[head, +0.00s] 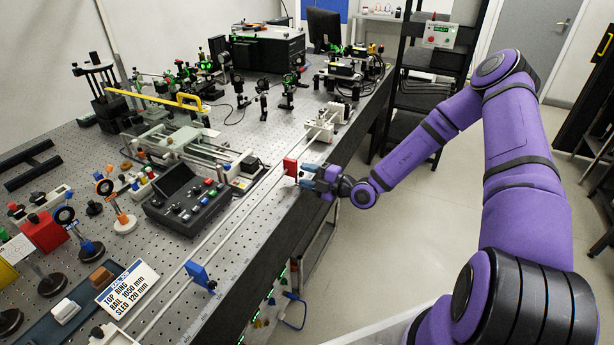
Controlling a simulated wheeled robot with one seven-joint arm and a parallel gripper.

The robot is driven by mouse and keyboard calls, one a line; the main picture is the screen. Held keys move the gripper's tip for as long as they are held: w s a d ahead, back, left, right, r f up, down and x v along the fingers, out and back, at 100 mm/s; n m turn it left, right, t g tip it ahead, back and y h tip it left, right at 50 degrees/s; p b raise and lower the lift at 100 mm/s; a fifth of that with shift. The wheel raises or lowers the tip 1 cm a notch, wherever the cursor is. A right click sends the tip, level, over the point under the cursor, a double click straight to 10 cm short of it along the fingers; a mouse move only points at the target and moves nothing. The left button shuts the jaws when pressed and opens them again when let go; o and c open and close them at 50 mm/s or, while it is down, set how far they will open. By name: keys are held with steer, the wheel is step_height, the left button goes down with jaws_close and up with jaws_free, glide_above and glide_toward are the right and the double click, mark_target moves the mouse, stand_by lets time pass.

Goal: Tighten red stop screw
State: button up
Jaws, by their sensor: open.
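A red stop (290,167) stands upright on the long double rail (238,224) near the bench's right edge. My gripper (304,172) is just right of the red stop, low over the bench edge, with its fingers pointing left towards it. The gripper is open. The red stop's screw cannot be made out; the fingers cover the stop's right side. I cannot tell whether the fingers touch the stop or stand around its screw.
A blue stop (200,275) sits nearer on the same rail. A white sled-like block (322,130) is at the rail's far part. A black control box (187,205) and a printed sign (127,288) stand left of the rail.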

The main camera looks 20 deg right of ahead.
steer(key=v, duration=1)
steer(key=shift+s+d, duration=0.2)
steer(key=shift+d, duration=0.05)
steer(key=s+a+r+n+g+h, duration=0.15)
steer(key=s+r+n+g, duration=0.35)
steer(key=n, duration=0.5)
steer(key=s+a+r+n+g+h, duration=0.1)
steer(key=s+a+r+n+g, duration=0.25)
steer(key=r+n, duration=0.5)
steer(key=s+a+r+n+g+h, duration=0.1)
steer(key=s+a+r+n+g, duration=0.15)
steer(key=r+n+g, duration=0.55)
steer(key=s+d+r+n+t+h, duration=0.3)
steer(key=s+r+n, duration=0.5)
steer(key=n, duration=0.3)
steer(key=s+d+r+n+t+h, duration=0.3)
steer(key=s+r+n+t+h, duration=0.3)
steer(key=n, duration=0.5)
steer(key=s+r, duration=0.2)
steer(key=s, duration=0.1)
steer(key=shift+s, duration=0.4)
